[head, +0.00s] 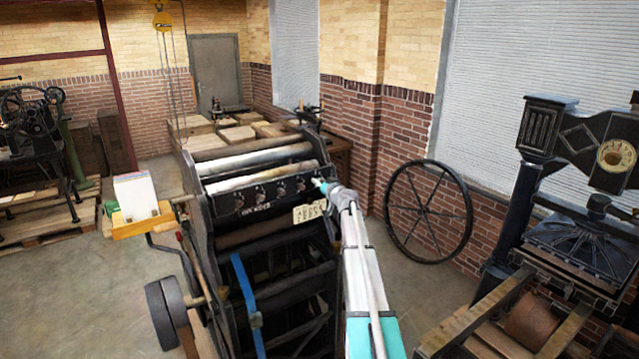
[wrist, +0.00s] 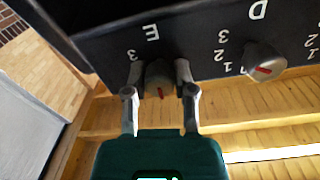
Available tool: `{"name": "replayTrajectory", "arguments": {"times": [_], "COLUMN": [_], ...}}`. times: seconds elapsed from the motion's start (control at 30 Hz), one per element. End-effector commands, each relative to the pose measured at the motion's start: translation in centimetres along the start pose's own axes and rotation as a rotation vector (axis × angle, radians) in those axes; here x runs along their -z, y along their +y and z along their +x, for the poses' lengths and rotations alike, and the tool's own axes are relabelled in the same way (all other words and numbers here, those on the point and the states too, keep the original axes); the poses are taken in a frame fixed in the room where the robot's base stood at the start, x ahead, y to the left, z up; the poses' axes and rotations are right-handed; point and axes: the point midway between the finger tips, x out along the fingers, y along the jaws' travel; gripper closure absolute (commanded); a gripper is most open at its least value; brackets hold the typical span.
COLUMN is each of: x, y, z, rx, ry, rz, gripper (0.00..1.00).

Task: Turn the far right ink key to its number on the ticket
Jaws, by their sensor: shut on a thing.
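The far right ink key (wrist: 158,79) is a grey knob with a red mark, under an upside-down letter E in the wrist view. My gripper (wrist: 160,88) has one finger on each side of it and is shut on it. The red mark points nearly straight down in that view. A 3 shows at upper left of the key; its other numbers are hidden by the fingers. In the head view my gripper (head: 322,185) is at the right end of the black key panel. The cream ticket (head: 309,212) hangs below the panel; its digits are too small to read surely.
The D key (wrist: 264,61) sits right of my gripper in the wrist view. The black press (head: 228,212) has rollers behind the panel. A large spoked wheel (head: 428,212) leans on the wall to the right. A wooden tray (head: 143,226) with papers juts out left.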

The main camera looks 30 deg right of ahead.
Motion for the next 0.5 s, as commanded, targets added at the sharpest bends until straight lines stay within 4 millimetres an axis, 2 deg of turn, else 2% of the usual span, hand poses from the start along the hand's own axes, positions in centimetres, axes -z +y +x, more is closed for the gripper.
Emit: {"name": "replayTrajectory", "arguments": {"times": [0.27,0.5], "x": [0.06,0.06], "y": [0.04,0.09], "z": [0.04,0.06], "rx": [-0.001,-0.002], "ry": [-0.004,-0.011], "rz": [0.151,0.356], "gripper": [1.0,1.0]}}
